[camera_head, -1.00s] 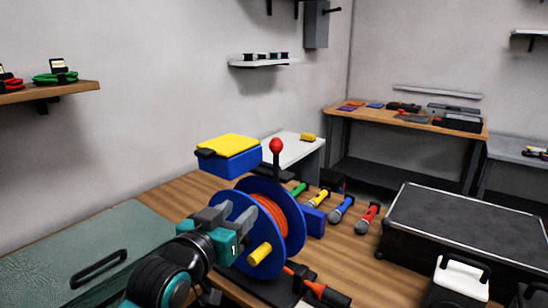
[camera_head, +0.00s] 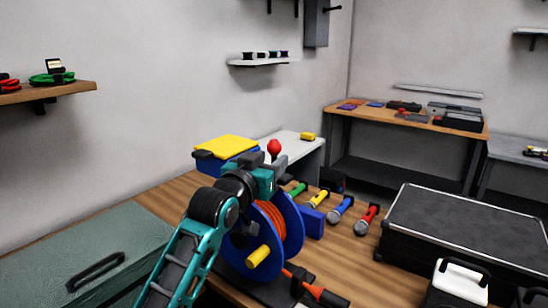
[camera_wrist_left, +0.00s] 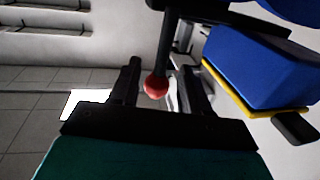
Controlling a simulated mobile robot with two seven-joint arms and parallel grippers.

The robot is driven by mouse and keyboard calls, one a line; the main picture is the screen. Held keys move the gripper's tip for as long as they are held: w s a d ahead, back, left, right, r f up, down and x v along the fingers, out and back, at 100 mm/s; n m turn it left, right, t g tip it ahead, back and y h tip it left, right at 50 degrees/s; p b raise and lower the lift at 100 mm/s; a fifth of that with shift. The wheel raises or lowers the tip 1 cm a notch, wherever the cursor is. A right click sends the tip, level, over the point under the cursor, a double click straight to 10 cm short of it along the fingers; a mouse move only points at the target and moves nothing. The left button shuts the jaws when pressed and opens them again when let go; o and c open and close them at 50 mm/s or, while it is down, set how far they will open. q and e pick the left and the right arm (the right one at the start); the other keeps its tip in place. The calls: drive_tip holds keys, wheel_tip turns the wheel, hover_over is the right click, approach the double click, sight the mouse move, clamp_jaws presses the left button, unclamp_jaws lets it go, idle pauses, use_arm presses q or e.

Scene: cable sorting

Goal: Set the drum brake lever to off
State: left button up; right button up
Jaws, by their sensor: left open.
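The cable drum (camera_head: 290,222) has blue flanges, orange cable and a yellow crank handle (camera_head: 258,257). The brake lever's red ball knob (camera_head: 274,147) shows above my left gripper (camera_head: 277,168) in the head view; the gripper and wrist hide the lever's lower part. In the left wrist view, the red knob (camera_wrist_left: 156,85) on its dark rod (camera_wrist_left: 172,38) lies between the open fingers of my left gripper (camera_wrist_left: 162,80). I cannot tell whether either finger touches it. My right gripper is not in view.
A blue box with a yellow lid (camera_head: 226,149) stands close behind my left gripper. Several coloured microphones (camera_head: 340,209) lie right of the drum. A black case (camera_head: 465,225) is farther right, and a green case (camera_head: 75,258) is at the left.

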use_arm(q)
drive_tip(key=shift+x, duration=1.3)
drive_tip(key=shift+c, duration=0.2)
clamp_jaws()
